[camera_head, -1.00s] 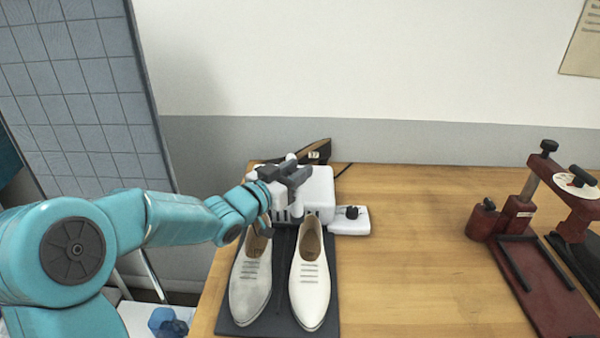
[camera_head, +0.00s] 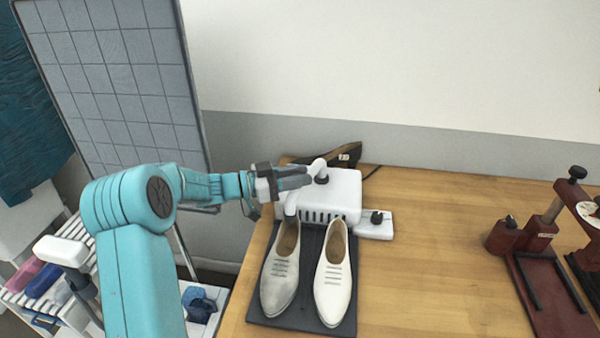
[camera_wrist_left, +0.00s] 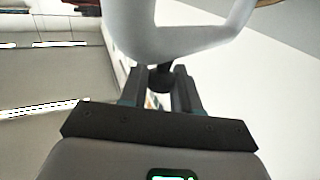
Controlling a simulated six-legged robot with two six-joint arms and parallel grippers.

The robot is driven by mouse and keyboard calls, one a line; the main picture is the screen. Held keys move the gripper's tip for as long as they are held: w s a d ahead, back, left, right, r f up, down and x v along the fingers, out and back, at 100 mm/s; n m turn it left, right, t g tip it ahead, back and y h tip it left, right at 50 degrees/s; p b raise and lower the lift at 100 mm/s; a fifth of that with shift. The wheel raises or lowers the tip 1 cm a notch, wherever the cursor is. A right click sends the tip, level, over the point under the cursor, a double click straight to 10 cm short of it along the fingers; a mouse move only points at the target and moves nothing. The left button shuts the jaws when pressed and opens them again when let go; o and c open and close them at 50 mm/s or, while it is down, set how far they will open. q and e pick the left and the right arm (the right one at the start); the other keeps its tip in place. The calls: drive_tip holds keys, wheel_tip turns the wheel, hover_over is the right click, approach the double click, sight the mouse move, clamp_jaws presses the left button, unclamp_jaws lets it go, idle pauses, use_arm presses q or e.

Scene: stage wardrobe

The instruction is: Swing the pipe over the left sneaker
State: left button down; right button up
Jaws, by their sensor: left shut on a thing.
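A grey-stained left sneaker (camera_head: 280,275) and a whiter right sneaker (camera_head: 333,278) lie side by side on a dark mat (camera_head: 305,312), toes toward me. Behind them stands a white dryer-like machine (camera_head: 340,195). Its white pipe (camera_head: 291,204) is partly hidden by my left gripper (camera_head: 298,178); its visible lower end is by the left sneaker's heel opening, and I cannot tell whether they touch. In the left wrist view, the gripper (camera_wrist_left: 160,84) is shut on a dark knob (camera_wrist_left: 161,78) under the white pipe (camera_wrist_left: 165,30). My right gripper is out of view.
A small white box with a black knob (camera_head: 376,222) sits right of the machine. A dark red press (camera_head: 540,250) stands at the far right. A dark wedge-shaped thing (camera_head: 345,156) lies behind. A gridded panel (camera_head: 125,80) and slatted rack (camera_head: 45,295) are left. The table's middle is clear.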

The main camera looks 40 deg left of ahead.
use_arm(q)
drive_tip(key=shift+a+r, duration=0.15)
drive_tip(key=shift+r, duration=0.3)
drive_tip(key=c, duration=0.9)
unclamp_jaws()
drive_tip(key=shift+w, duration=0.1)
drive_tip(key=shift+f, duration=0.1)
drive_tip(key=shift+s+a+f, duration=0.1)
drive_tip(key=shift+s+f, duration=0.05)
drive_tip(key=shift+s, duration=0.1)
drive_tip(key=b+v, duration=0.2)
drive_tip(key=v, duration=1.4)
drive_tip(key=shift+b, duration=0.35)
drive_tip(key=shift+s, duration=0.1)
